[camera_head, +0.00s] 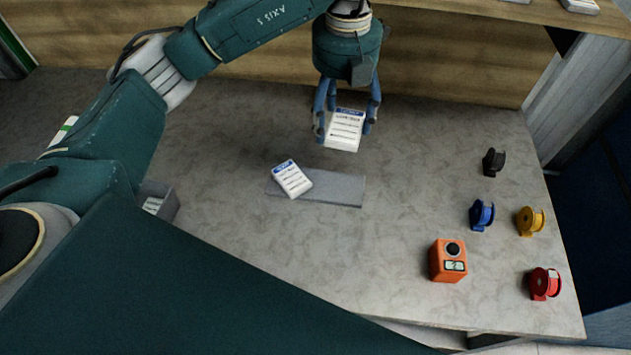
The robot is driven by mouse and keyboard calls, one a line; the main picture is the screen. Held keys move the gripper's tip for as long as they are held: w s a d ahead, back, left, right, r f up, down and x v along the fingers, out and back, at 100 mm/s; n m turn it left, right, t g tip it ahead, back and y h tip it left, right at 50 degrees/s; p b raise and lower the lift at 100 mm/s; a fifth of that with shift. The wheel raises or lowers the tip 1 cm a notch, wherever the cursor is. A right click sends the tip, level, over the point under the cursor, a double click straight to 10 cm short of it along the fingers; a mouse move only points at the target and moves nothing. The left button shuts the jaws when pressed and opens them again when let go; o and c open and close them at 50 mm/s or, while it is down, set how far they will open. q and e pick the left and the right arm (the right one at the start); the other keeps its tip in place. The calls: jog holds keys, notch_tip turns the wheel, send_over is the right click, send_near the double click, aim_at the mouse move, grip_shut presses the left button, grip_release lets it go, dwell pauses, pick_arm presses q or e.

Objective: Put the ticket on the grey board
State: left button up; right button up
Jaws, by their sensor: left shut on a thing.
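My left gripper (346,112) points down over the back middle of the table. It is shut on a white ticket (345,132) with a blue header and printed lines, held between its fingers. From this view I cannot tell how far the ticket is above the table. The grey board (335,189) lies flat on the table, nearer than the gripper. A second white ticket (292,179) with a blue header lies tilted in heading on the board's left end, partly over its edge. The right part of the board is bare. My right gripper is not in view.
A grey bin (168,203) with white tickets stands at the left, partly behind my arm. Black (494,162), blue (481,215), yellow (530,221) and red (545,283) spools and an orange device (448,261) stand at the right. A wooden panel (450,70) bounds the back.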

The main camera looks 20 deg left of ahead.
pick_arm(q)
jog(key=shift+w+n, duration=0.1)
jog(key=shift+n, duration=0.3)
jog(key=shift+f, duration=0.4)
jog(key=p, duration=0.1)
send_over(334, 186)
notch_tip(334, 186, down, 14)
jog(key=shift+r, duration=0.2)
notch_tip(334, 186, down, 5)
jog(key=shift+f+p, duration=0.2)
jog(key=shift+p, duration=0.3)
jog(key=shift+f, duration=0.2)
jog(key=o, duration=1.2)
jog(key=shift+c, duration=0.2)
